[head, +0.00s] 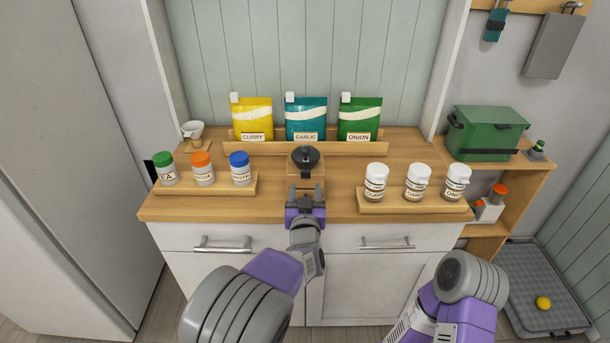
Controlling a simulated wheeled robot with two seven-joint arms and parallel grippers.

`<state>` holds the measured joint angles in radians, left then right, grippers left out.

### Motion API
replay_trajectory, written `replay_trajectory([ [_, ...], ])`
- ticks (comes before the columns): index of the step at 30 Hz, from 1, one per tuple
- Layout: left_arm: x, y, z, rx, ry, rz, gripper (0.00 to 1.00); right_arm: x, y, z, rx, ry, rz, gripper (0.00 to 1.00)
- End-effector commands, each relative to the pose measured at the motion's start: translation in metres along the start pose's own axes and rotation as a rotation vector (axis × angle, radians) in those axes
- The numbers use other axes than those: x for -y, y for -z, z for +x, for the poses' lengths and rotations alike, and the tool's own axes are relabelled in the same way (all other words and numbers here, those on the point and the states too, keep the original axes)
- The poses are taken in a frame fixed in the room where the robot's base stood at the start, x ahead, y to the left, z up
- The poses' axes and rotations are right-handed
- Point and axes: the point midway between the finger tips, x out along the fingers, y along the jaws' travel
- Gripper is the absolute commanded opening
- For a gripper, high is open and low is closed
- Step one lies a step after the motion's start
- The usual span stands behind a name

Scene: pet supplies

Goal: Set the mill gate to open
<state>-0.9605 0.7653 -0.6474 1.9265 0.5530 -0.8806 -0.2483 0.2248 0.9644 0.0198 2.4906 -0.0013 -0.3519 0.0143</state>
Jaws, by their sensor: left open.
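The mill (306,173) is a small wooden box with a round black top. It stands at the middle of the wooden counter, between the two jar racks. My left gripper (305,190) is open at the mill's front, its fingers pointing toward the mill's lower part. I cannot tell whether the fingers touch the mill. The mill's gate cannot be made out; the gripper covers the lower front, so its setting does not show. My right arm shows at the lower right, but its gripper is not in view.
The left rack (215,187) holds jars with green, orange and blue lids. The right rack (412,207) holds white jars. Yellow, teal and green pouches stand in a holder (305,149) behind the mill. A white cup (193,130) stands back left; a green box (486,133) sits right.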

Motion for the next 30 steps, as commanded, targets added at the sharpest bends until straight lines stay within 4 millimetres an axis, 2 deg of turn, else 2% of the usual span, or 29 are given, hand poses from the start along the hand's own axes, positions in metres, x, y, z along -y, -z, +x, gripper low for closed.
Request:
replay_trajectory([
  [5,-0.001,0.002,0.014,-0.009,0.001,0.0,0.55,-0.001,0.0,0.003,0.0,0.0,0.0,0.43],
  [12,-0.001,0.001,0.049,-0.007,0.0,0.001,0.55,-0.003,0.0,0.007,0.0,0.0,0.0,0.43],
  [18,-0.001,0.002,0.069,-0.005,0.0,0.001,0.55,-0.003,0.0,0.009,0.0,0.0,0.0,0.43],
  [30,-0.001,0.002,0.075,-0.004,-0.001,0.0,0.55,-0.004,0.0,0.009,0.0,0.0,0.0,0.43],
])
